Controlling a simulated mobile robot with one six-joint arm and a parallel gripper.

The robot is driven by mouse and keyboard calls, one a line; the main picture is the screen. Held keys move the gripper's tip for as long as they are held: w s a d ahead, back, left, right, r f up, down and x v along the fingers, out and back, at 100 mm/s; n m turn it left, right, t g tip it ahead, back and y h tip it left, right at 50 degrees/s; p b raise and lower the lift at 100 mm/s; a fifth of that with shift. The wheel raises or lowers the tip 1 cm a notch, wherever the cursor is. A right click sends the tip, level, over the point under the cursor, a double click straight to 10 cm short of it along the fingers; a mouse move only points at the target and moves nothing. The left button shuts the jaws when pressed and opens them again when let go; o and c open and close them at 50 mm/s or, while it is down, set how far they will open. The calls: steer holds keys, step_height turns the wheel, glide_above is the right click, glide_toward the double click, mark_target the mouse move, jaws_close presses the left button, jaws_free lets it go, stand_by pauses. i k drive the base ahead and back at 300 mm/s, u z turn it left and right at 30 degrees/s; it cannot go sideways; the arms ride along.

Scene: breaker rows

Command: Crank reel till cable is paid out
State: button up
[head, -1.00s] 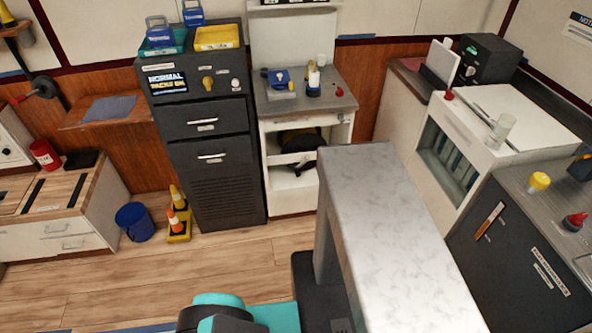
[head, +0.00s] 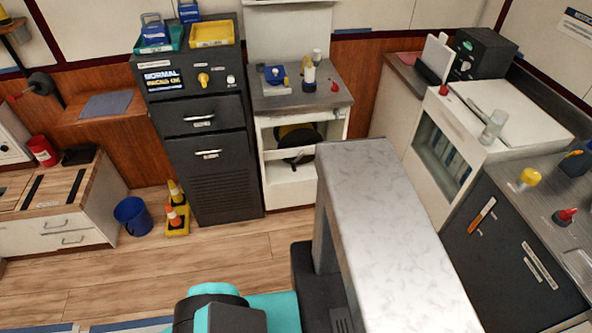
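A reel-like round thing, yellow with a black disc or rim (head: 300,153), sits inside the open white cabinet (head: 290,189) at the centre back. It is small in the picture; I cannot make out its crank or any cable. A second round dark thing with a red-tipped handle (head: 40,86) is at the left wall; I cannot tell whether it is a reel. My gripper is not in view. A teal and dark part of my arm shows at the bottom edge, well in front of the cabinet.
A dark cabinet (head: 209,178) stands left of the white one. A blue bucket (head: 133,216) and small orange-and-yellow cones (head: 174,215) stand on the floor. White and dark counters (head: 505,150) line the right side. Wooden floor (head: 110,276) is clear at front left.

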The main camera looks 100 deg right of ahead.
mark_target(306, 134)
steer(key=z, duration=0.2)
steer(key=k, duration=0.7)
steer(key=z, duration=0.5)
steer(key=k, duration=0.65)
steer(key=z, duration=0.15)
steer(key=i, duration=1)
steer(key=z, duration=0.4)
steer(key=i, duration=0.6)
steer(key=z, duration=0.4)
